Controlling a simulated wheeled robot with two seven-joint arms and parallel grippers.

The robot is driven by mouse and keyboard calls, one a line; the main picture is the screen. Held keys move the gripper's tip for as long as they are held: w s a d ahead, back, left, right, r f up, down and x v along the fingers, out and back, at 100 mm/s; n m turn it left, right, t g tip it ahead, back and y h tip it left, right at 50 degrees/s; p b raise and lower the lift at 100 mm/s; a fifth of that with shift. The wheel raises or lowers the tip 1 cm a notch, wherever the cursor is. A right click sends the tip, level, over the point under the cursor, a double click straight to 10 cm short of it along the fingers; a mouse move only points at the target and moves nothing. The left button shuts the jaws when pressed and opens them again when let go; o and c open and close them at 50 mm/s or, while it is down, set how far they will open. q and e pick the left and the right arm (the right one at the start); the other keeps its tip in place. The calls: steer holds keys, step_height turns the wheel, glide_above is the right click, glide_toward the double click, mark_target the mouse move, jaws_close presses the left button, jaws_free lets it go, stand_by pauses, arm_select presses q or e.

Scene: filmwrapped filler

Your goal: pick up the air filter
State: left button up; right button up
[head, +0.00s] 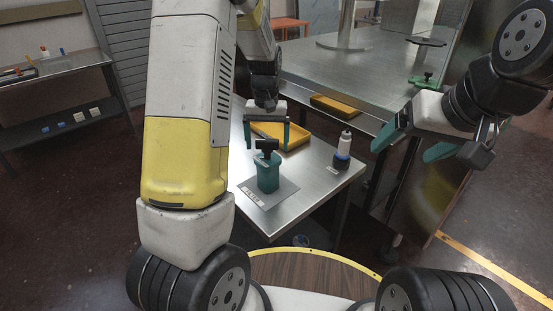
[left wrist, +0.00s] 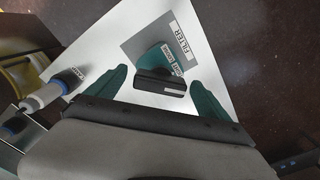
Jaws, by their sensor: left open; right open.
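The air filter (head: 267,176) is a teal body with a black top piece. It stands upright on a grey mat (head: 283,187) labelled FILTER near the front of the metal table. My left gripper (head: 267,141) is open above it, its teal fingers on either side of the black top. In the left wrist view, the filter's teal body (left wrist: 151,57) shows below the black top (left wrist: 160,84), which lies between the open fingers (left wrist: 158,80). Contact cannot be told. My right gripper (head: 408,149) is open and empty, to the right of the table.
A white bottle with a dark blue base (head: 343,149) stands right of the filter; it also shows in the left wrist view (left wrist: 44,98). A yellow tray (head: 293,142) lies behind the filter. A larger metal table (head: 360,68) with another yellow tray (head: 335,106) stands behind.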

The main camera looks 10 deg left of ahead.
arm_select(q)
jaws_close()
steer(key=shift+r, duration=0.1)
stand_by(0.4)
